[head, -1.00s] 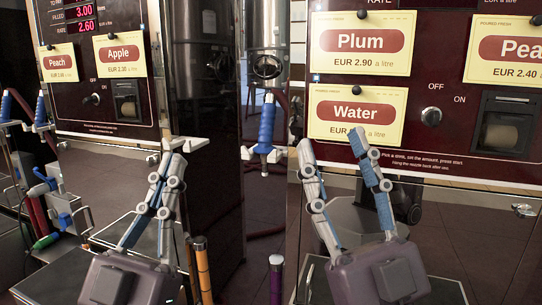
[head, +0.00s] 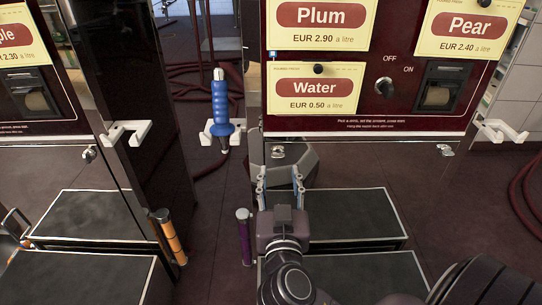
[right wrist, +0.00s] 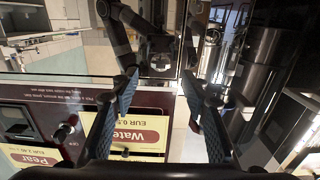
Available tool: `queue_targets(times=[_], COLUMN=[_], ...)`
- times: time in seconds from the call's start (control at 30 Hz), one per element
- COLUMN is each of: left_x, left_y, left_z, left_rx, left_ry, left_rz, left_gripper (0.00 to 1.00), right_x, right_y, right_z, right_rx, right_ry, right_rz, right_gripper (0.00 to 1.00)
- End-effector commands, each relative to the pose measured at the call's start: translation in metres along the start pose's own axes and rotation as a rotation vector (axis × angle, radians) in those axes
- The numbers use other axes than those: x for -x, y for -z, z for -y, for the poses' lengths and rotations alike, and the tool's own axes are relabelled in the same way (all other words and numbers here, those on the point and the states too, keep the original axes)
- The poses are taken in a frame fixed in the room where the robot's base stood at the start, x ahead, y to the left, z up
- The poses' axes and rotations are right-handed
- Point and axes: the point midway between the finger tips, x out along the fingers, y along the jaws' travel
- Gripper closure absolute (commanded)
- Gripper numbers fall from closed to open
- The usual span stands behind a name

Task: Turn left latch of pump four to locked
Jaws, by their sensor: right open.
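The right pump (head: 365,125) has a dark red panel with Plum, Water and Pear cards. No pump number is readable. A small silver latch (head: 278,152) shows under the panel's left part, and another silver latch (head: 445,149) under its right part. I cannot tell which way the left one is turned. My right gripper (head: 280,175) is open and empty, its fingertips just below the left latch in the picture; contact cannot be told. In the right wrist view the open fingers (right wrist: 160,78) stand apart before the upside-down panel. My left gripper is out of view.
A blue nozzle (head: 221,105) hangs in a white holder left of the panel. A purple-banded post (head: 244,238) and an orange-banded post (head: 168,238) stand near dark platforms. An empty white hook (head: 125,133) sticks out from the left pump.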

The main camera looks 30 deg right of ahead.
Motion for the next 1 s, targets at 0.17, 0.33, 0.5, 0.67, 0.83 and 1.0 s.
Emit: queue_targets(times=[0.17, 0.33, 0.5, 0.67, 0.83, 1.0], left_x=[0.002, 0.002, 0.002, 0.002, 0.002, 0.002], left_y=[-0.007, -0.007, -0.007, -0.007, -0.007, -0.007], left_z=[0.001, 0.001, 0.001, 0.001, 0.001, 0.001], left_rx=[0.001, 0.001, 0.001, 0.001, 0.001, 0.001], left_ry=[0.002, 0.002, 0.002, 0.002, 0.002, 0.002], left_rz=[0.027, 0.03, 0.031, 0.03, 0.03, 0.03], left_gripper=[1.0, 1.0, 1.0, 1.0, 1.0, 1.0], right_x=[-0.031, -0.048, -0.053, -0.053, -0.052, -0.052], right_y=[0.002, 0.001, 0.0, 0.0, 0.0, 0.0], right_z=[0.0, 0.001, 0.001, 0.001, 0.001, 0.001], right_rx=[0.002, 0.001, 0.001, 0.0, 0.0, 0.0], right_ry=[0.0, 0.001, 0.002, 0.002, 0.002, 0.002], right_rz=[-0.004, -0.001, 0.0, 0.0, 0.0, 0.0], right_gripper=[0.58, 0.58, 0.58, 0.58, 0.76, 0.94])
